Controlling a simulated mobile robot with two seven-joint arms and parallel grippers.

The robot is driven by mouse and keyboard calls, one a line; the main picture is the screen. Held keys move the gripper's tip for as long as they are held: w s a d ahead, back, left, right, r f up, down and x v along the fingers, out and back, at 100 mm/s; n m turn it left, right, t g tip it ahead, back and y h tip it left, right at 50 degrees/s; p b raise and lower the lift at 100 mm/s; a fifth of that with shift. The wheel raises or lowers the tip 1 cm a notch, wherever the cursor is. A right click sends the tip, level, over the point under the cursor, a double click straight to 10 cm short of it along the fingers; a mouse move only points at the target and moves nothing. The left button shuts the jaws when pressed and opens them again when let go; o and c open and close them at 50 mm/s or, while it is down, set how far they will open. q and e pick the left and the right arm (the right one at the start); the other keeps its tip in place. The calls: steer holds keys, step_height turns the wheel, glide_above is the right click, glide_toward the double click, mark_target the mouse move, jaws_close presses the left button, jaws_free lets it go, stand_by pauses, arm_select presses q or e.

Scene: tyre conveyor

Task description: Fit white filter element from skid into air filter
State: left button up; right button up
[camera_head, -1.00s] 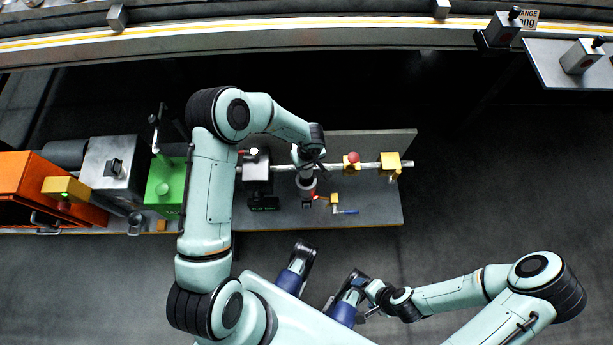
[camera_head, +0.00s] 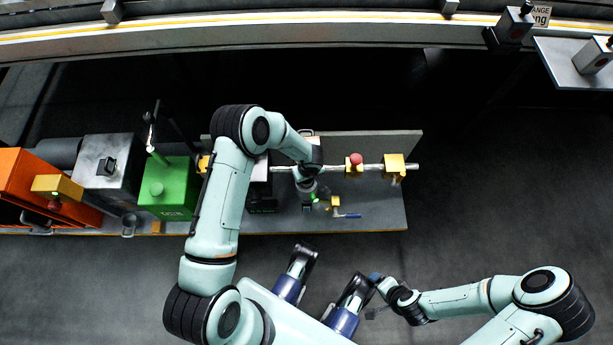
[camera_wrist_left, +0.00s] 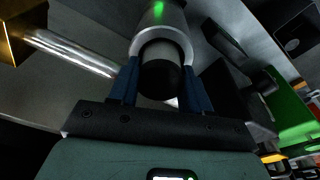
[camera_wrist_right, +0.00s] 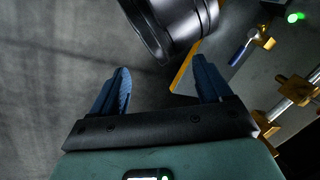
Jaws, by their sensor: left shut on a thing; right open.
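My left gripper (camera_head: 308,194) is over the skid (camera_head: 385,215), at the pipe. The cylinder's far end sits in or against a grey round housing (camera_wrist_left: 155,14), apparently the air filter, with a lit green light. How deep it sits is hidden. My right gripper (camera_head: 372,294) is open and empty, off the skid's front; its spread fingers also show in the right wrist view (camera_wrist_right: 162,80).
The skid also carries a red-knobbed yellow fitting (camera_head: 354,162), a yellow block (camera_head: 394,165), a blue-handled valve (camera_head: 346,215) and a black box (camera_head: 262,195). A green box (camera_head: 168,188) stands left. The conveyor (camera_head: 300,35) runs behind. Floor at right is clear.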

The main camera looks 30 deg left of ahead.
arm_select(q)
steer(key=shift+f, duration=0.15)
steer(key=o, duration=1)
steer(key=shift+o, duration=0.2)
step_height(320, 180, up, 11)
steer(key=s+d+p, duration=0.1)
steer(key=p, duration=0.3)
steer(key=s+d+f+m, duration=0.1)
steer(key=s+f+m, duration=0.4)
steer(key=s, duration=0.5)
steer(key=s+d+f+m+g+h, duration=0.1)
steer(key=s+d+h, duration=0.4)
steer(key=s, duration=1)
steer(key=d, duration=0.3)
steer(key=shift+s+f+m, duration=0.15)
steer(key=shift+f+m, duration=0.1)
steer(key=shift+m, duration=0.05)
arm_select(e)
steer(key=s+a+r+g+y, duration=0.1)
steer(key=s+a+r+g, duration=0.1)
steer(key=s+r, duration=0.3)
steer(key=shift+s+a, duration=0.45)
steer(key=shift+s, duration=0.2)
arm_select(q)
steer(key=shift+d, duration=0.1)
